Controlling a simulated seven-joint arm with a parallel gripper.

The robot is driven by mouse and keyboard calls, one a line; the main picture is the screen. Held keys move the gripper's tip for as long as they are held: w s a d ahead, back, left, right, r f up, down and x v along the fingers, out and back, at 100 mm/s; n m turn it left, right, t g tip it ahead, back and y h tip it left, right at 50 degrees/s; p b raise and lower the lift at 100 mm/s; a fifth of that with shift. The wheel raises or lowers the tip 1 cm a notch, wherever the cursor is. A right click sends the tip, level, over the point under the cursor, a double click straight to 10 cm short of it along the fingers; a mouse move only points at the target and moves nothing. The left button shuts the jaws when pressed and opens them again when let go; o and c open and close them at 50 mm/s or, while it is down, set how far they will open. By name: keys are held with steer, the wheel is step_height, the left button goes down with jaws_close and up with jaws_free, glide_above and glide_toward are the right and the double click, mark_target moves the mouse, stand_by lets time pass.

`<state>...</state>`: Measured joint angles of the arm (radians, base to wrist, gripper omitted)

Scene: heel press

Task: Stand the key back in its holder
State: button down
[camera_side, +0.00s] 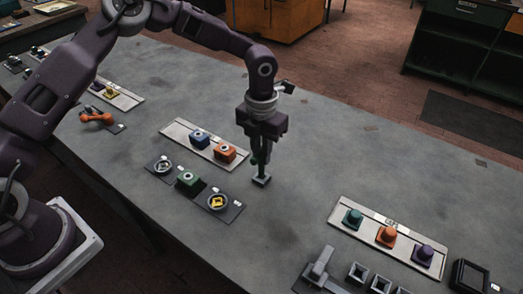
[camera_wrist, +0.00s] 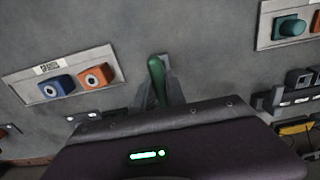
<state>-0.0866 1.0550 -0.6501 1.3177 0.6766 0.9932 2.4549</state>
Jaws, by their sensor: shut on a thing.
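My gripper (camera_side: 261,158) points down over the middle of the grey table and is shut on a green key (camera_wrist: 156,75). In the side view only a little green shows beside the fingers. A small grey square holder (camera_side: 261,181) stands on the table directly under the fingertips. I cannot tell whether the key's lower end is inside the holder or just above it. In the wrist view the key's rounded green end sticks out between the fingers, and the holder is not clearly seen.
Left of my gripper is a pale strip (camera_side: 183,133) with a blue block (camera_side: 199,138) and an orange block (camera_side: 225,153). In front lies a dark panel (camera_side: 228,212) with a green block (camera_side: 188,181). A strip with teal, orange and purple knobs (camera_side: 386,236) lies right. Table behind is clear.

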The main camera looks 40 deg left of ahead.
steer(key=shift+f, duration=0.6)
stand_by(0.4)
steer(key=c, duration=1.3)
jaws_free()
step_height(320, 180, up, 7)
steer(key=shift+r, duration=0.1)
steer(key=s+a+r+n+t+y, duration=0.1)
steer(key=s+a+r+n, duration=0.3)
steer(key=s+r+n, duration=0.4)
steer(key=s+a+r+n+t+y, duration=0.15)
steer(key=s+a+r+n, duration=0.25)
steer(key=s+r+n, duration=0.45)
steer(key=s+n+t, duration=0.1)
steer(key=s+n, duration=0.3)
steer(key=n, duration=0.2)
steer(key=s+a+r+n+t+h, duration=0.1)
steer(key=s+n, duration=0.4)
steer(key=n, duration=0.2)
steer(key=s+a+n+t+h, duration=0.1)
steer(key=s+n, duration=0.4)
steer(key=n, duration=0.1)
steer(key=shift+a+r+n+h, duration=0.15)
steer(key=shift+r+n+h, duration=0.1)
steer(key=shift+r, duration=0.15)
